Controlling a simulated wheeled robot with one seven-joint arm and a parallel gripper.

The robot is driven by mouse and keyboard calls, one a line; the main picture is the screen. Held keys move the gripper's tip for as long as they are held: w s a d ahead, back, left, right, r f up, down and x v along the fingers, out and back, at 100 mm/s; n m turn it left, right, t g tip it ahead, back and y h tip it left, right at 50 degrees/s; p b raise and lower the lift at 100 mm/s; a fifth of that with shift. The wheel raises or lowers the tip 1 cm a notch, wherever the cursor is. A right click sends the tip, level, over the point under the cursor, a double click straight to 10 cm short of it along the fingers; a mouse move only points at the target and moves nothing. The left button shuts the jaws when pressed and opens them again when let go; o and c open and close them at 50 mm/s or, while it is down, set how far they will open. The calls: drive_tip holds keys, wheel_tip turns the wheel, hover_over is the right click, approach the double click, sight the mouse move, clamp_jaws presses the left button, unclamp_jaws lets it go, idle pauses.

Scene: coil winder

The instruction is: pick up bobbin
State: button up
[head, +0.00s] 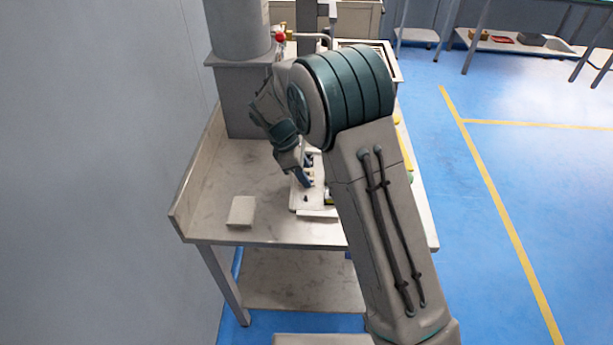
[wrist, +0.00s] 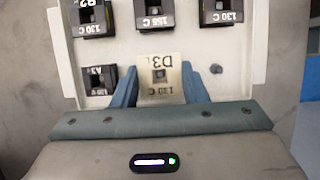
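A pale bobbin (wrist: 160,78) with a square centre hole, marked "D3" and "130 C", is between the two blue fingers of my gripper (wrist: 160,88) in the wrist view. The fingers lie against its left and right sides with no gap visible. I cannot tell whether it is clear of the white tray (wrist: 68,60) under it. In the head view my gripper (head: 306,176) points down at the tray (head: 298,200) on the bench, and the pale bobbin cannot be made out there.
Black bobbins (wrist: 154,12) stand in a row beyond, and a smaller black one (wrist: 101,80) is just left of the fingers. A pale block (head: 241,211) lies on the bench (head: 215,180). A grey column (head: 240,100) stands behind.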

drive_tip(key=shift+c, duration=0.7)
drive_tip(key=shift+r, duration=0.55)
drive_tip(key=r, duration=0.3)
drive_tip(key=shift+s+d+r, duration=0.1)
drive_tip(key=shift+d+r, duration=0.2)
drive_tip(key=shift+d, duration=0.1)
drive_tip(key=s+d+r, duration=0.4)
drive_tip(key=d+r, duration=0.2)
drive_tip(key=d, duration=0.4)
drive_tip(key=shift+r, duration=0.15)
